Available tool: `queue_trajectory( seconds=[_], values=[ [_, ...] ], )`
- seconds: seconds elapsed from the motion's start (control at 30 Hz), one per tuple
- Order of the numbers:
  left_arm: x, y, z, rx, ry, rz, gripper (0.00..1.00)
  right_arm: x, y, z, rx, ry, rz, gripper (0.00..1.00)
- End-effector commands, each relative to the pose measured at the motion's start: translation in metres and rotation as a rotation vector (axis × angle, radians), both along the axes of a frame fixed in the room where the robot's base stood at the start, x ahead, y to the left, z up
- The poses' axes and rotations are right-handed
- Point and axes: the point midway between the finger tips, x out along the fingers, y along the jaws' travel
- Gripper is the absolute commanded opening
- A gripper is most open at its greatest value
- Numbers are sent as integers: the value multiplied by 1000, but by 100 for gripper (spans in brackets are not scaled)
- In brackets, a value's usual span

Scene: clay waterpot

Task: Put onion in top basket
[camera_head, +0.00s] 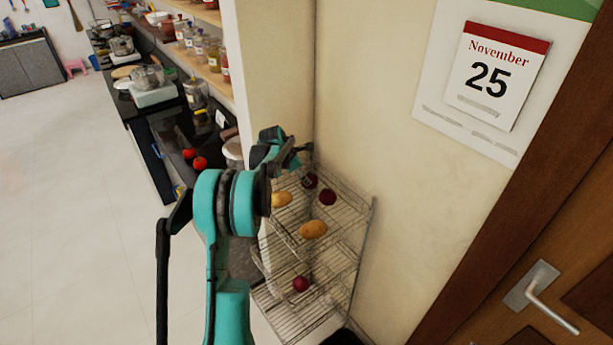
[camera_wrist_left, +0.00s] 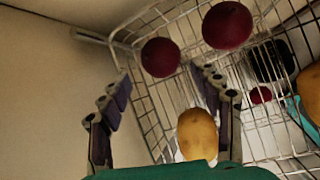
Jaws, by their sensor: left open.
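A wire rack has a top basket (camera_head: 345,203); its wires also show in the left wrist view (camera_wrist_left: 150,105). Two dark red onions lie in it, one at the back (camera_head: 310,180) and one to its right (camera_head: 327,197). The left wrist view shows two large onions, one beyond and between the fingertips (camera_wrist_left: 160,57) and one further right (camera_wrist_left: 227,25). Another onion (camera_head: 301,284) lies in a lower basket and appears small through the wires (camera_wrist_left: 261,95). My left gripper (camera_head: 301,151) is above the top basket's back, open and empty, fingers spread (camera_wrist_left: 162,82). My right gripper is out of view.
A wall (camera_head: 385,150) stands close behind the rack. A counter with red tomatoes (camera_head: 200,163) is left; a door (camera_head: 550,270) is right.

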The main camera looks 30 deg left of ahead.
Motion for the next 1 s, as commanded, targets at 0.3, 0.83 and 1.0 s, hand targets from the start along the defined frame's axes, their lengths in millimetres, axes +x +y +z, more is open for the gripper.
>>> queue_trajectory(
  seconds=[0.3, 0.83, 1.0],
  values=[
    [-24, 3, 39, -1, 1, 0, 64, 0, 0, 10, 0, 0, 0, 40],
    [-114, -133, 124, 439, -35, -666, 64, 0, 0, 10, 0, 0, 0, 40],
    [-187, -198, 142, 715, -60, -1078, 64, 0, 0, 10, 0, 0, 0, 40]
  ],
)
